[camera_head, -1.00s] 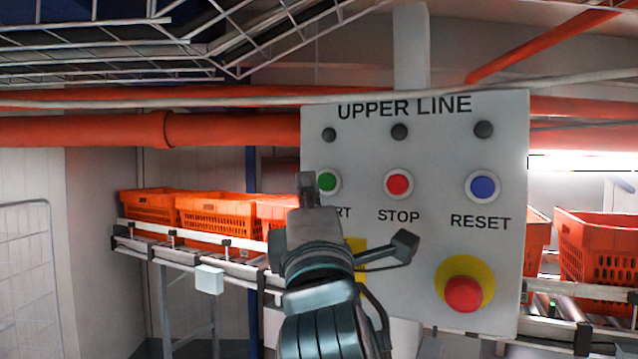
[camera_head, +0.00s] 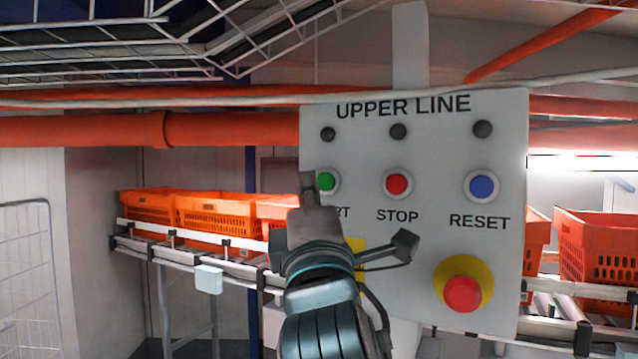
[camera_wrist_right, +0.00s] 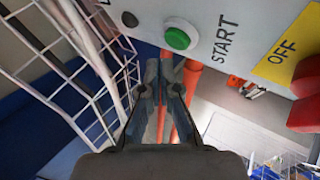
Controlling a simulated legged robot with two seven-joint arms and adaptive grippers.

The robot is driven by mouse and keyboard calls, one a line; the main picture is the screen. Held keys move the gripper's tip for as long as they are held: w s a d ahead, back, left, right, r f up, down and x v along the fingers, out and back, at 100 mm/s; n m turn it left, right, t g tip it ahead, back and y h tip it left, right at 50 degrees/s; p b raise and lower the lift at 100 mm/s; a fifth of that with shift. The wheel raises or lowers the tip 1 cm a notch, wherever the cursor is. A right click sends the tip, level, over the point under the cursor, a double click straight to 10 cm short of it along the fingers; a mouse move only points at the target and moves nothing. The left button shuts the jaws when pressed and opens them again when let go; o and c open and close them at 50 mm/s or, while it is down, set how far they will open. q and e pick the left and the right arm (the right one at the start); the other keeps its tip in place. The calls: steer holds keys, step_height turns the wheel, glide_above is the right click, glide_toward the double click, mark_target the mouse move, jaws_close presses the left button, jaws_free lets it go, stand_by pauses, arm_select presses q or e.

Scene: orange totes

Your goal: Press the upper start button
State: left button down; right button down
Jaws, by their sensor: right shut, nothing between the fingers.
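The grey control panel (camera_head: 415,250) headed UPPER LINE faces me in the head view. Its green start button (camera_head: 325,181) is at the upper left, with the START label partly hidden by my right gripper. My right gripper (camera_head: 308,183) is shut and empty, its tip just left of the green button and overlapping its ring in the picture. In the right wrist view the green button (camera_wrist_right: 177,39) lies beyond the shut fingertips (camera_wrist_right: 172,58), with a gap visible between them. No contact is seen. My left gripper is not in view.
A red stop button (camera_head: 397,184), a blue reset button (camera_head: 482,186) and a red emergency knob (camera_head: 463,293) on yellow share the panel. Orange totes (camera_head: 218,212) stand on a conveyor behind. A wire mesh (camera_wrist_right: 75,65) lies left in the wrist view.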

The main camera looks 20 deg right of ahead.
steer(key=shift+w+d, duration=0.2)
steer(key=shift+d, duration=0.65)
steer(key=shift+w+a+r, duration=0.1)
steer(key=shift+w+a, duration=0.05)
steer(key=shift+a, duration=0.05)
